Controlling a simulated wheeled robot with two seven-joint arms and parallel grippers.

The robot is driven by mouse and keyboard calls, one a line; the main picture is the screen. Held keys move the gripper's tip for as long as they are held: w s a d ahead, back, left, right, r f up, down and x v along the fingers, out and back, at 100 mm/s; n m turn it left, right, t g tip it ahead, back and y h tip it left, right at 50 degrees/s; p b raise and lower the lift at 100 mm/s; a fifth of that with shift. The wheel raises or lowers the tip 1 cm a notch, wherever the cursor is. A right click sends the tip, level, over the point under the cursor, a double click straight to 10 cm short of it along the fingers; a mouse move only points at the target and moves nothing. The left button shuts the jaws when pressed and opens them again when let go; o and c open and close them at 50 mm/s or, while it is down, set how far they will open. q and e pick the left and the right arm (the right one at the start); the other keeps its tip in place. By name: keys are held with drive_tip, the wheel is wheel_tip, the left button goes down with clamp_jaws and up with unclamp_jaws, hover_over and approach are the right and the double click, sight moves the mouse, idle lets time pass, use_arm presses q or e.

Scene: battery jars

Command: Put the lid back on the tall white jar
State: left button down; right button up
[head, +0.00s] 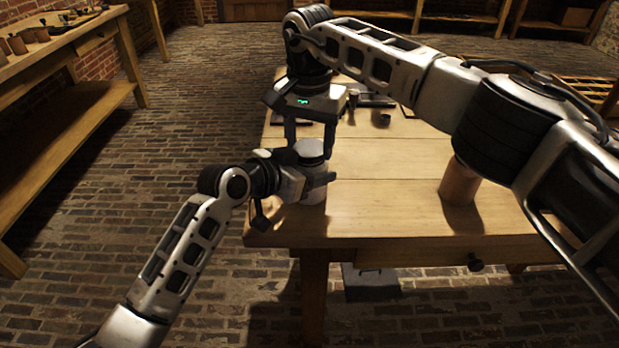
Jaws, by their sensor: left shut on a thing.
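The tall white jar (313,192) stands upright near the left front corner of the wooden table. My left gripper (312,184) reaches in from the left and is shut on the jar's side. A pale grey round lid (310,148) is at the top of the jar, looking about level. I cannot tell whether it is fully seated. My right gripper (310,143) points down from above, its two fingers apart on either side of the lid. Whether the fingers press on the lid is not clear. Part of the jar is hidden by my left gripper.
A brown cylinder (460,182) stands to the right on the table (385,200), partly under my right arm. Small dark items, including a small dark cup (384,120), lie at the back. The table's front middle is clear. A side bench (60,50) stands at far left.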

drive_tip(key=m, duration=1.3)
drive_tip(key=o, duration=1.1)
drive_tip(key=shift+c, duration=0.2)
drive_tip(key=shift+r, duration=2.25)
drive_tip(key=shift+c, duration=0.3)
